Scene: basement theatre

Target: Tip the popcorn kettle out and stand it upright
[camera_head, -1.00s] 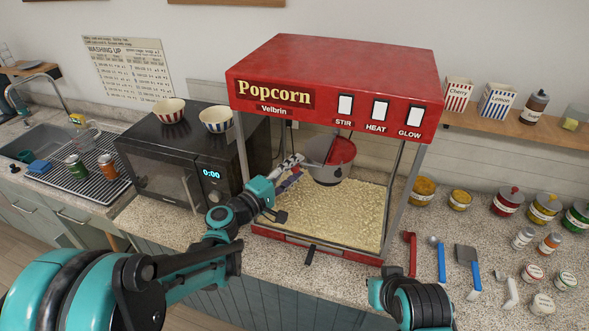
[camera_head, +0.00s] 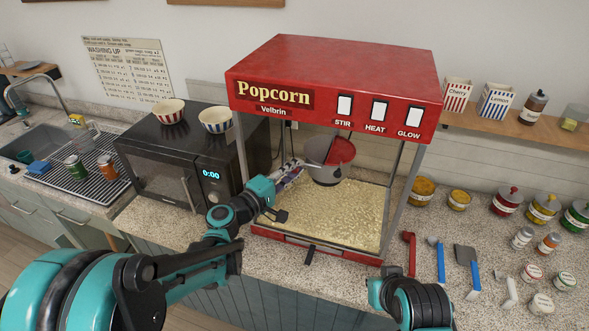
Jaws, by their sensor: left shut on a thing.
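The popcorn kettle (camera_head: 322,174) is a grey metal pot with a red part (camera_head: 341,151) at its upper right. It hangs inside the red popcorn machine (camera_head: 335,60), above a bed of popcorn (camera_head: 325,212), and looks tilted. My left gripper (camera_head: 291,170) reaches in from the left and is shut at the kettle's left side, apparently on its handle. The fingers hide what they grip.
A black microwave (camera_head: 165,160) with two striped bowls stands left of the machine. A red-handled tool (camera_head: 409,252), a blue-handled brush (camera_head: 439,260) and a spatula (camera_head: 467,262) lie on the counter at right. Several jars stand beyond them. Machine posts flank the kettle.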

